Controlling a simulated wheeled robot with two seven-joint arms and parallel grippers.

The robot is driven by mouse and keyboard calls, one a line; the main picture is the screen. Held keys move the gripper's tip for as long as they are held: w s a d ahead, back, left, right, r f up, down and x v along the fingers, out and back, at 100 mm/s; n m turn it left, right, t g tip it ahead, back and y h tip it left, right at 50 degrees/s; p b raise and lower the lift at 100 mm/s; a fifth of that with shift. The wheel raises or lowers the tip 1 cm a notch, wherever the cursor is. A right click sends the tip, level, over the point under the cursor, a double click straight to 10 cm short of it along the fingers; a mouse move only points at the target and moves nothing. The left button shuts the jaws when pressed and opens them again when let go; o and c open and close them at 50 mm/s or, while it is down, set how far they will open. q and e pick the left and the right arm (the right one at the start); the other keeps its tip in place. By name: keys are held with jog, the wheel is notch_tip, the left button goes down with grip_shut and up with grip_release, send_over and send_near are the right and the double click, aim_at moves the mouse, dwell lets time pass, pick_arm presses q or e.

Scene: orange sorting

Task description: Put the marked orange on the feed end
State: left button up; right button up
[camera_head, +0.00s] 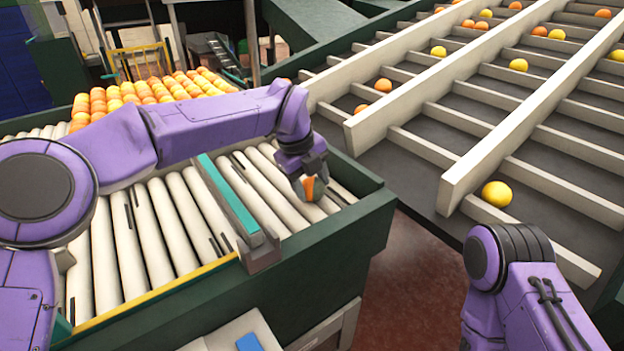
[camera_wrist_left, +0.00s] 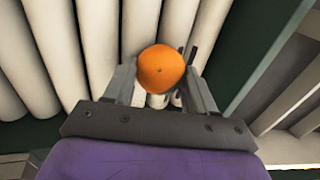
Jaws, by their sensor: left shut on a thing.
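My left gripper (camera_head: 309,188) is shut on an orange (camera_wrist_left: 160,66), held between its two fingers in the left wrist view. In the head view only a small patch of the orange (camera_head: 308,186) shows between the fingers. It is over the white rollers (camera_head: 262,173) at the right end of the roller bed, right of the teal-topped bar (camera_head: 228,193). I cannot tell whether the orange touches the rollers. A small dark spot shows on its face; I make out no clear mark. My right arm shows at lower right, but its gripper is out of view.
Rows of oranges and yellow fruit (camera_head: 150,92) lie at the bed's far side. A green side wall (camera_head: 330,232) edges the bed. Sloping lanes with pale dividers (camera_head: 480,145) stand at right, holding scattered fruit; one yellow fruit (camera_head: 497,194) lies near my right arm.

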pick_arm(q)
jog(key=shift+s+d, duration=0.1)
jog(key=o, duration=1.1)
jog(key=shift+f, duration=0.1)
jog(key=shift+c, duration=0.2)
jog(key=shift+r, duration=0.4)
jog(key=b+v, duration=0.1)
jog(key=v, duration=1)
jog(key=shift+r, duration=0.3)
